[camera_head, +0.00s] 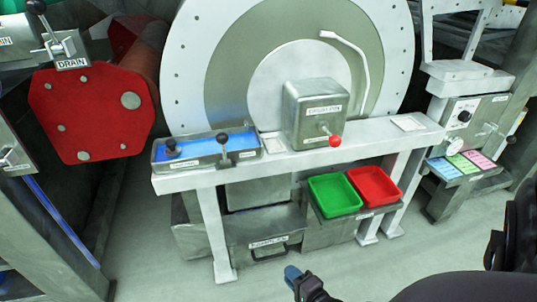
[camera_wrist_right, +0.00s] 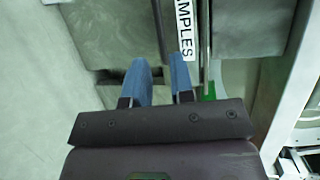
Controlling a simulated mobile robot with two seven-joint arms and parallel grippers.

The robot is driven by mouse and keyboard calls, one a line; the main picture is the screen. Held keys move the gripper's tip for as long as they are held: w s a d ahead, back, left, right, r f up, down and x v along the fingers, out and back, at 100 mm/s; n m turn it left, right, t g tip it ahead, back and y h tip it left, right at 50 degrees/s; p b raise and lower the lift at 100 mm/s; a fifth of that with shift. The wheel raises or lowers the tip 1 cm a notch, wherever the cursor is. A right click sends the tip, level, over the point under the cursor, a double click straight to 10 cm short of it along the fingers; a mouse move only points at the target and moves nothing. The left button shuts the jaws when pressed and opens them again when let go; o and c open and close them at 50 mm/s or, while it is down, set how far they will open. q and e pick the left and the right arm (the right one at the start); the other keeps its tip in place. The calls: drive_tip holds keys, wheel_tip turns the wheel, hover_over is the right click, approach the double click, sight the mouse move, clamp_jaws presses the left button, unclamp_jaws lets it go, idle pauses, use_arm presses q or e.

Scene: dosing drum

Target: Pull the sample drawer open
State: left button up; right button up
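The drawer (camera_head: 240,252), with a white label and a dark handle (camera_head: 268,254) on its front, sits low under the white bench. I cannot tell for sure whether its front stands out at all. My right gripper (camera_head: 293,273), with blue fingertips, is in front of the drawer, a little right of and below the handle. In the right wrist view its two blue fingers (camera_wrist_right: 160,80) are apart with a narrow gap, and nothing is visibly held. The label (camera_wrist_right: 185,35), reading "MPLES", shows just beyond them. My left gripper is not in view.
Green (camera_head: 334,195) and red (camera_head: 374,187) trays stand right of the drawer under the bench. A bench leg (camera_head: 216,235) is left of it. A grey box with a red-knobbed lever (camera_head: 334,140) and a blue panel (camera_head: 205,150) are on top. Floor in front is clear.

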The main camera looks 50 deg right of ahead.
sight(271, 256)
drive_tip(key=shift+b+x, duration=1.05)
drive_tip(key=shift+x, duration=3.85)
clamp_jaws()
